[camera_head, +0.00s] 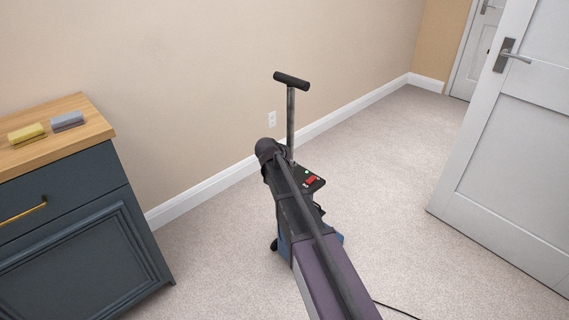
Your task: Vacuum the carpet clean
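The light beige carpet (400,180) covers the floor and looks even, with no clear dirt at this size. An upright floor-cleaning machine stands on it near the wall, with a black T-shaped handle (291,80) on a grey post and a dark control panel (309,180) with a red switch. A bit of its blue body shows low down. My arm crosses in front from the bottom edge and hides much of the machine. My gripper cannot be made out, so whether it touches the machine does not show.
A white door (510,150) stands open at the right. A black cord (398,310) lies on the carpet. Open carpet lies between machine and door.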

